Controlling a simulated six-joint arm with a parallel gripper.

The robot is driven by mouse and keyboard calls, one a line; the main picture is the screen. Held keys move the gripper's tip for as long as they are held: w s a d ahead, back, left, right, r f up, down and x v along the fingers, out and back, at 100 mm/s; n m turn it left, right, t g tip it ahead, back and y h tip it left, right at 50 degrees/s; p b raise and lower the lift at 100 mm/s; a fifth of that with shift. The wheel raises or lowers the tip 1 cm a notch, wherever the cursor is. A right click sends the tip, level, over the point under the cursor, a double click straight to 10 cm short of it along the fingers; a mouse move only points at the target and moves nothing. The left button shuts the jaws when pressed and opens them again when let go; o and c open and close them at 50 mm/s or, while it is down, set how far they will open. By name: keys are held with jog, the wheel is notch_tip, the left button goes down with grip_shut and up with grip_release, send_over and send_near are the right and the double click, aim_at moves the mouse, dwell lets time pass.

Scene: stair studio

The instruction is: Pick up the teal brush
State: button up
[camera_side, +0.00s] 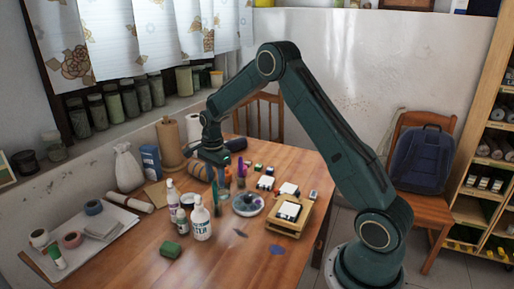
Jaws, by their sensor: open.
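My gripper (219,178) points down over the far-middle part of the wooden table, just behind the white bottles. It is open, but its fingertips are small and dark here. A slim teal upright shape, which looks like the teal brush (215,192), is just below the gripper. I cannot tell whether the fingers touch it or are around it. Orange and purple upright items (241,169) stand just right of the gripper.
A round palette (248,204) and a wooden tray (286,228) lie to the right. Paper rolls (170,140) stand behind left. A board with tape rolls (112,222) is at left. The front right tabletop is mostly clear.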

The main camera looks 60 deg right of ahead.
aim_at(217, 202)
jog(key=shift+w+a+f, duration=0.15)
jog(key=shift+f, duration=2.45)
grip_shut()
